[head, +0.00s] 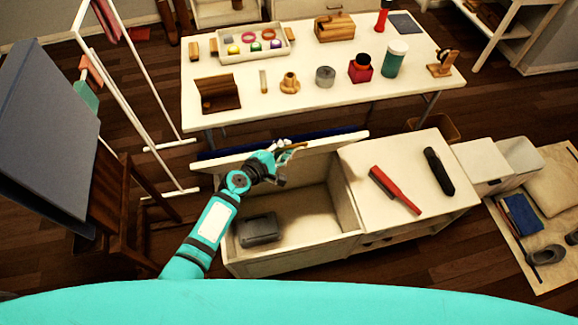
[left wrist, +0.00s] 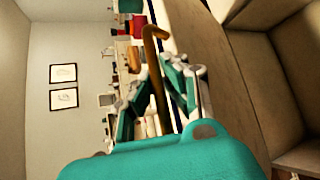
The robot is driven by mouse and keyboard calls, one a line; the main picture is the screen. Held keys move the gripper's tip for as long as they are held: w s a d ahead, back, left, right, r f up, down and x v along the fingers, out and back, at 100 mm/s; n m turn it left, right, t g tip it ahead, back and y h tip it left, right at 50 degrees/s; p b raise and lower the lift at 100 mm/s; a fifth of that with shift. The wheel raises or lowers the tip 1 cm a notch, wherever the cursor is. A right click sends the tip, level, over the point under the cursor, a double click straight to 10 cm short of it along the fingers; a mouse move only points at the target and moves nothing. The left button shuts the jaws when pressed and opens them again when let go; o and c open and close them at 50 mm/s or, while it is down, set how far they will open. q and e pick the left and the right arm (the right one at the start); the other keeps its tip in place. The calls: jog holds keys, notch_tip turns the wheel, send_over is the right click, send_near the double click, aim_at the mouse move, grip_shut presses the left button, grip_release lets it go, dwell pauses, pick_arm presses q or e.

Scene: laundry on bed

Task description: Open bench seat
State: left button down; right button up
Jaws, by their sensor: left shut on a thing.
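The white bench (head: 290,262) stands below the table, its left seat lid (head: 225,161) raised at the back and seen nearly edge-on. Its left compartment (head: 305,208) is open and holds a dark grey case (head: 258,230). My left gripper (head: 288,155) is at the raised lid. In the left wrist view its fingers (left wrist: 158,95) are closed around a brown hooked piece (left wrist: 153,45) beside the lid's edge. I cannot tell whether this piece is fixed to the lid. My right gripper is not in view.
The bench's closed right top (head: 400,165) carries a red brush (head: 394,190) and a black object (head: 439,171). A white table (head: 225,115) with several small items stands behind. A clothes rack (head: 150,100) and brown chair (head: 115,190) are at the left.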

pick_arm(q)
jog(key=w+r, duration=0.1)
jog(key=w, duration=0.1)
jog(key=w+a+r, duration=0.1)
jog(key=w, duration=0.1)
jog(key=w+r, duration=0.1)
jog(key=w, duration=0.1)
jog(key=shift+w+a+r, duration=0.15)
jog(key=shift+w+a, duration=0.15)
jog(key=shift+a, duration=0.1)
jog(key=c, duration=1.6)
grip_release()
jog(key=shift+o, duration=1.1)
jog(key=shift+s, duration=0.2)
jog(key=v, duration=1.2)
